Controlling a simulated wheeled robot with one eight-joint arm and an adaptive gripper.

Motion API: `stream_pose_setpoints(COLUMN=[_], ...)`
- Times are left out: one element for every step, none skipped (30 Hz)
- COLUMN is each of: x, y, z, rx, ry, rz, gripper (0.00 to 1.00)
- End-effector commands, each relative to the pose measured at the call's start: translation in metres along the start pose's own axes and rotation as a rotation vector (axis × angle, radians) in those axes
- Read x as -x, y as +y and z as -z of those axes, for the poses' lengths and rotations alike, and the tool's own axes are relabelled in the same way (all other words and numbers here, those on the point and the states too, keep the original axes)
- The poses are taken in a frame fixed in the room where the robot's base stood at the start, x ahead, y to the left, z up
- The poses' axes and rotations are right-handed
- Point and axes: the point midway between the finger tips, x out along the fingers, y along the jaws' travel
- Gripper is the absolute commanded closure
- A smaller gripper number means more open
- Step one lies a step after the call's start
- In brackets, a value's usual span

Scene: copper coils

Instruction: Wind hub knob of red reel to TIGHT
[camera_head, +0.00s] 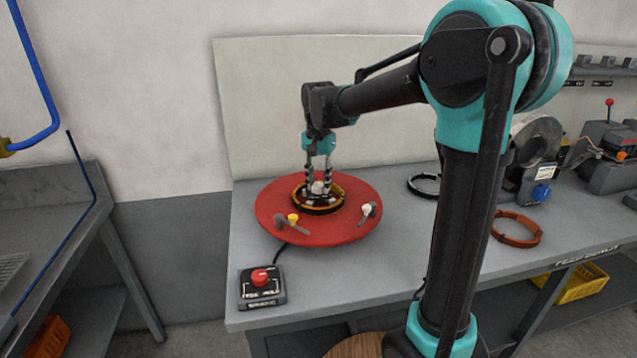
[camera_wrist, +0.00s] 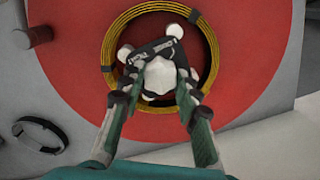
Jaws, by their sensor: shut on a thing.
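The red reel (camera_head: 340,228) is a flat red disc lying on the workbench, and it fills much of the wrist view (camera_wrist: 80,70). A ring of yellow copper coil (camera_wrist: 115,25) lies around its centre. The hub knob (camera_wrist: 159,76) is pale, with rounded lobes, and sits in the middle of the coil. My gripper (camera_head: 318,186) points down over the hub. In the wrist view my gripper (camera_wrist: 159,84) has its two fingers on either side of the knob, shut on it. The fingers hide part of the knob. No TIGHT marking is readable.
A control box with a red button (camera_head: 260,278) stands at the front left of the bench. A black coil (camera_head: 424,185) and a copper-coloured coil (camera_head: 516,230) lie to the right. Small levers (camera_head: 368,210) stand on the disc.

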Motion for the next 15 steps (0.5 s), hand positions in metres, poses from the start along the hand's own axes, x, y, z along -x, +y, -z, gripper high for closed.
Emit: stream_pose_setpoints(x=[0.0003,0.0003,0.0003,0.0003,0.0003,0.0003,0.0003,0.0003,0.0003,0.0003,0.0003,0.0003,0.0003,0.0003,0.0003], y=[-0.0003,-0.0002,-0.0003,-0.0003,-0.0003,-0.0002,-0.0002,-0.0002,-0.0002,-0.0002,-0.0002,-0.0002,-0.0002,-0.0002,-0.0002], z=[0.0004,0.0004,0.0004,0.0004,0.0004,0.0004,0.0004,0.0004,0.0004,0.0004,0.0004,0.0004,0.0004,0.0004,0.0004], rx=[-0.031,-0.050,-0.075,-0.090,-0.106,-0.124,-0.138,-0.149,-0.163,-0.172,-0.180,-0.190,-0.196,-0.200,-0.205], ry=[0.001,0.001,0.001,0.001,0.001,0.001,0.001,0.001,0.001,0.001,0.001,0.001,0.001,0.001,0.001], rz=[0.001,0.001,0.001,0.001,0.001,0.001,0.001,0.001,0.001,0.001,0.001,0.001,0.001,0.001,0.001], gripper=[0.97,0.97,0.97,0.97,0.97,0.97,0.97,0.97,0.97,0.97,0.97,0.97,0.97,0.97,0.97])
